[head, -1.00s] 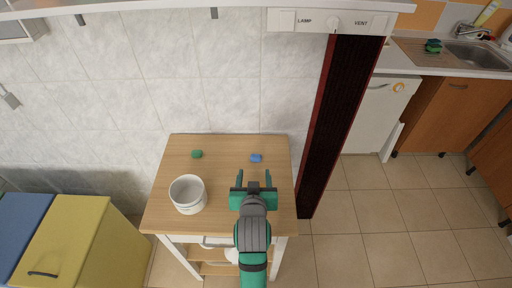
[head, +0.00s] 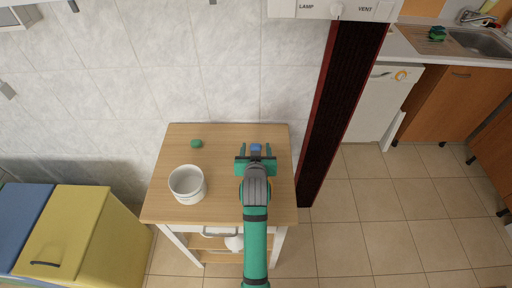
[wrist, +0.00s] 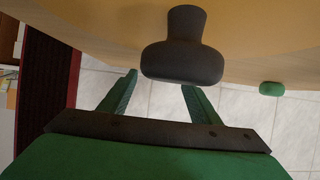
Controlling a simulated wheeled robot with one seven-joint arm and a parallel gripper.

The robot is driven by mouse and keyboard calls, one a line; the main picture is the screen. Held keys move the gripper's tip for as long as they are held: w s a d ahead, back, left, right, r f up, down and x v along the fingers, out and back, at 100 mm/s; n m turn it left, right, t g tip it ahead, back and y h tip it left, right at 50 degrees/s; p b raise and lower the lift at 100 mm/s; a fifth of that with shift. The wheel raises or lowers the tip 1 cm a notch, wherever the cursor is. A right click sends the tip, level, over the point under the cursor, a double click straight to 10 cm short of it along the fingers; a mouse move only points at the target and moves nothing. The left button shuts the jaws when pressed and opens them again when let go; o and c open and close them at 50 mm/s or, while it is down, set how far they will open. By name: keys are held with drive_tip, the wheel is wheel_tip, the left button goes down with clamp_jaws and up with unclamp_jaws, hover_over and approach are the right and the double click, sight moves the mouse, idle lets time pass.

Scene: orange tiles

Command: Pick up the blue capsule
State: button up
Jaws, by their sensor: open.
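The blue capsule (head: 256,148) lies on the wooden tabletop of a small cart, near its back edge. My gripper (head: 256,151) is open, and in the head view its two fingers appear on either side of the capsule. I cannot tell how high the fingers are above the tabletop. In the wrist view my open gripper (wrist: 160,88) shows both green fingers. The blue capsule cannot be made out there; a dark rounded shape covers the area near the fingertips.
A green capsule (head: 196,144) lies to the left on the tabletop (head: 220,212); it also shows in the wrist view (wrist: 271,88). A white cup (head: 187,185) stands at the left. A dark red-edged panel (head: 345,100) rises right of the cart. Yellow and blue bins stand lower left.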

drive_tip(key=shift+w+f, duration=0.2)
drive_tip(key=shift+w, duration=0.25)
drive_tip(key=c, duration=1.2)
drive_tip(key=shift+o, duration=0.2)
